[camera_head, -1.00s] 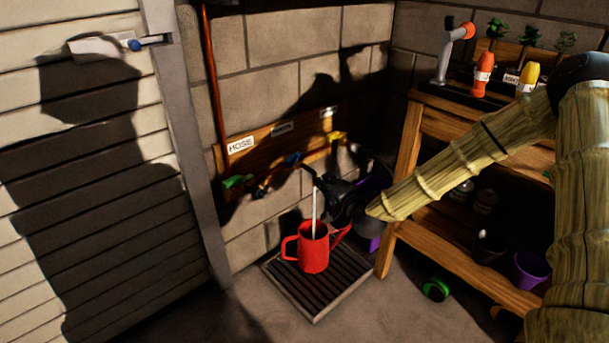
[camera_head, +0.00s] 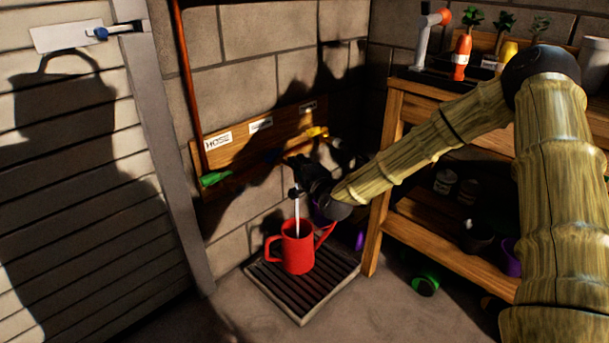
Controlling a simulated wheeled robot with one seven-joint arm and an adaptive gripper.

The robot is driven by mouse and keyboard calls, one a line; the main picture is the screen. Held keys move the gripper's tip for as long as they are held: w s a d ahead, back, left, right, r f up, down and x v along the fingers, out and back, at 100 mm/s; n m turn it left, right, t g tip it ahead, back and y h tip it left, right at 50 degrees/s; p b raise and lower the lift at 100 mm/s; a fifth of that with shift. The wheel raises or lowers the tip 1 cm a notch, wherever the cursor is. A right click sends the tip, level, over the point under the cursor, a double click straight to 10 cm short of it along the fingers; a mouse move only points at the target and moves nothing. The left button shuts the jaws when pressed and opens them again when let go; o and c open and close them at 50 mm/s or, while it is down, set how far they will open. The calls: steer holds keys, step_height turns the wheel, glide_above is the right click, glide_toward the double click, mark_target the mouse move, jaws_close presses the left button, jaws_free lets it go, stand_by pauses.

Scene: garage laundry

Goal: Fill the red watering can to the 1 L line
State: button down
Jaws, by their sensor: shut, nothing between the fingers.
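The red watering can (camera_head: 298,254) stands upright on the slatted drain grate (camera_head: 309,315), handle left and spout right. A pale stream of water (camera_head: 297,217) falls from a dark tap outlet into its top. The water level and the 1 L line cannot be seen. My gripper (camera_head: 301,166) is dark and shut, with nothing held. It is above the can, close to the taps on the wooden board (camera_head: 258,140). It hides part of the middle tap, and I cannot tell whether it touches it.
A green tap handle (camera_head: 215,179) is left and a yellow one (camera_head: 315,133) right on the board, under labels, one reading HOSE. A wooden bench (camera_head: 387,150) with pots and bottles stands right. A green pot (camera_head: 425,285) lies on the floor. Floor in front of the grate is clear.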

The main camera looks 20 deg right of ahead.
mark_target(272, 158)
steer(key=shift+w+a+b, duration=0.9)
steer(key=shift+w+a, duration=0.7)
steer(key=shift+w+a+r+m+h+p, duration=0.1)
steer(key=shift+a+r+m+h+p, duration=0.05)
steer(key=shift+a+m+h+p, duration=0.7)
steer(key=h, duration=0.1)
steer(key=a+m+h+p, duration=0.1)
steer(key=h, duration=0.1)
steer(key=m+h+p, duration=0.1)
steer(key=shift+w+a+g, duration=0.15)
steer(key=shift+w+g, duration=0.1)
steer(key=shift+g, duration=0.05)
steer(key=shift+w+a+m+h+p, duration=0.2)
steer(key=shift+a+m+h+p, duration=0.05)
steer(key=shift+a+h+p, duration=0.2)
